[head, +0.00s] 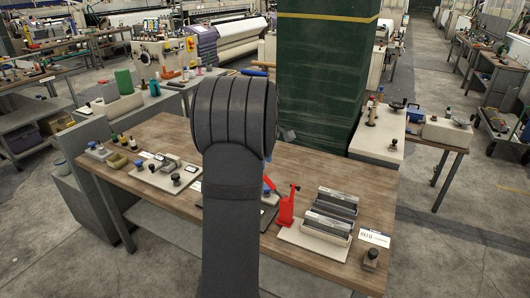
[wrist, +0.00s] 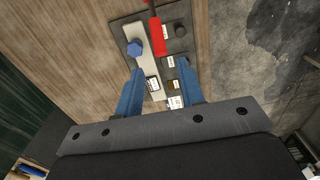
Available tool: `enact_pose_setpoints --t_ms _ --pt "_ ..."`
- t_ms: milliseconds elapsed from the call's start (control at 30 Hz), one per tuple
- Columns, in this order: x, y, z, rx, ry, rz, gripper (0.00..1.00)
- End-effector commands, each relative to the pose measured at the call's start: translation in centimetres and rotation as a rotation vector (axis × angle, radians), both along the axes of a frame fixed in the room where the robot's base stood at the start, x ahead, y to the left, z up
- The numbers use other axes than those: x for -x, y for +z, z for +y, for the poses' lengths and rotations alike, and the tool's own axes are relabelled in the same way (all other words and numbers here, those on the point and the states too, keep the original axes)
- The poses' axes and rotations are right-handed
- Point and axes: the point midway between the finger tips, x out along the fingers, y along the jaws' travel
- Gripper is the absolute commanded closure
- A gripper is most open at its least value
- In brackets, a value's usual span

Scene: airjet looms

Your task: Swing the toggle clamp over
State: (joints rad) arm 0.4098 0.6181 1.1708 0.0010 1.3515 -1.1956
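A red lever handle (wrist: 158,36), which looks like the toggle clamp's, lies over a dark plate (wrist: 118,30) at the top of the wrist view. A dark rod runs up from it out of the picture. My gripper (wrist: 161,70) is open, its two blue fingers apart over the lower part of the plate, with the handle beyond the fingertips. Nothing is held between them. In the head view a red lever tip (head: 269,183) shows beside my arm; my arm hides most of that plate and my gripper.
The plate also bears a blue hexagonal knob (wrist: 135,47), a black knob (wrist: 180,31) and white labels. To the right on the wooden bench (head: 160,205) stand a red upright device (head: 286,210) and grey racks (head: 331,213). A green pillar (head: 325,80) rises behind.

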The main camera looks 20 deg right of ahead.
Motion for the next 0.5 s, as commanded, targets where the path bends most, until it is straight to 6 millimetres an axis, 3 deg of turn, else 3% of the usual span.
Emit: enact_pose_setpoints --t_ms 400,500 --pt "0.0 -5.2 0.0 -0.001 0.0 0.004 0.65" --pt "0.0 -5.7 0.0 0.0 0.0 0.001 0.65"
